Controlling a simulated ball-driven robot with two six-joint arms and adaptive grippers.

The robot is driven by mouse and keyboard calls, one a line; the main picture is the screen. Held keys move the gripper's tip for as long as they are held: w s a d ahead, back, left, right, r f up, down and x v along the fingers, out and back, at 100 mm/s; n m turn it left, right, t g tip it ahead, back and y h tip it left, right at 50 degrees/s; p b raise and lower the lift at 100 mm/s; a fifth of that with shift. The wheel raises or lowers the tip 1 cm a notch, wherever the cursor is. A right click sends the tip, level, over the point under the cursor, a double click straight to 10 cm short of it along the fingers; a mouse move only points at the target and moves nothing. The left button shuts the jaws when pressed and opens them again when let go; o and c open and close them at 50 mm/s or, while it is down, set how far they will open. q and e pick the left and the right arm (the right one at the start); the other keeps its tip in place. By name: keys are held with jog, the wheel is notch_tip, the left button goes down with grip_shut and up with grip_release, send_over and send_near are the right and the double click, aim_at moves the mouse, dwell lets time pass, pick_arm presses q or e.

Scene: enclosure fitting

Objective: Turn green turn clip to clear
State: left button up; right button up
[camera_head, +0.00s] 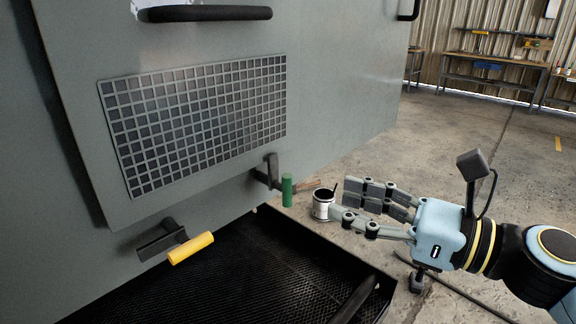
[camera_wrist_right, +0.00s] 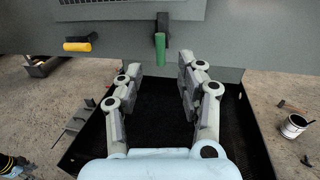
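The green turn clip (camera_head: 287,190) sits at the lower edge of the grey panel, its green grip hanging down from a dark bracket. In the right wrist view its grip (camera_wrist_right: 160,48) is upright, ahead of the gap between my fingers. My right gripper (camera_head: 350,203) is open and empty. It is to the right of the clip and apart from it in the head view. In the right wrist view the fingers (camera_wrist_right: 160,65) stand wide apart, with nothing between them. My left gripper is not in view.
A yellow-gripped clip (camera_head: 191,248) is to the left on the same panel; its grip lies sideways. A black mesh tray (camera_head: 262,268) extends below. An open can (camera_wrist_right: 292,126) stands on the concrete floor. A vented grille (camera_head: 200,120) and black handle (camera_head: 205,13) are above.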

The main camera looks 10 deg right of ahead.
aim_at(287, 187)
jog(key=p+x, duration=0.3)
jog(key=x, duration=0.7)
jog(key=shift+w+a+f, duration=0.1)
jog(key=shift+w+a, duration=0.05)
jog(key=c, duration=0.6)
jog(key=shift+f, duration=0.1)
grip_shut()
